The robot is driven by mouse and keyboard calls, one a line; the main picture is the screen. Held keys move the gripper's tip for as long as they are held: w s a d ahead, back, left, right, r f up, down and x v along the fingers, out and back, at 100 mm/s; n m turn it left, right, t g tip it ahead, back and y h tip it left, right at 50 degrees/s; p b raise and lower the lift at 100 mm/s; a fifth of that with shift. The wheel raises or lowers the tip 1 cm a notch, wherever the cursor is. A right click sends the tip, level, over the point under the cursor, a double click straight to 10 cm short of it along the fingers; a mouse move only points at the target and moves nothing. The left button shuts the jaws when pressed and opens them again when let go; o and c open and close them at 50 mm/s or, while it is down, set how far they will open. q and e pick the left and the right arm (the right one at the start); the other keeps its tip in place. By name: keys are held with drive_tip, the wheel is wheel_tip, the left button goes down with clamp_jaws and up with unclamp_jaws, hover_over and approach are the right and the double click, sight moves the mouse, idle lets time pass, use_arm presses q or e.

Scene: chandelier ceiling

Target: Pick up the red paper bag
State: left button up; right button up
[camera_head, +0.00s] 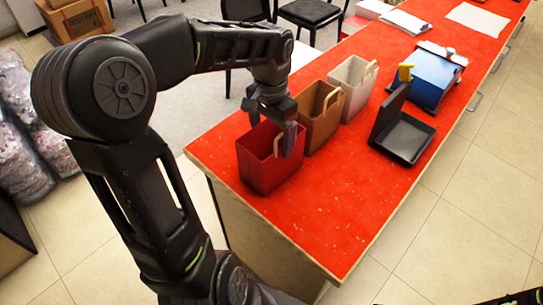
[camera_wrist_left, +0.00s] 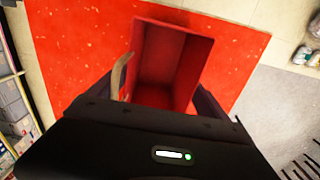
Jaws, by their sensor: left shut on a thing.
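The red paper bag (camera_head: 262,170) stands upright and open-topped at the near left end of the red counter. My left gripper (camera_head: 272,128) reaches down over it from above and is shut on it. In the left wrist view the bag (camera_wrist_left: 168,62) sits between the two dark fingers, with its tan handle (camera_wrist_left: 121,75) at the left side. The gripper body hides the bag's lower part there. My right gripper is not in view.
A brown bag (camera_head: 318,122) and a white bag (camera_head: 352,88) stand in a row behind the red one on the red counter (camera_head: 300,225). A black tray-like device (camera_head: 402,136) and a blue box (camera_head: 432,78) stand to the right. The counter's near end is clear.

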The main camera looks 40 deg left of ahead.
use_arm(q)
drive_tip(key=c, duration=0.4)
drive_tip(key=shift+o, duration=0.2)
wheel_tip(320, 180, up, 10)
idle(0.8)
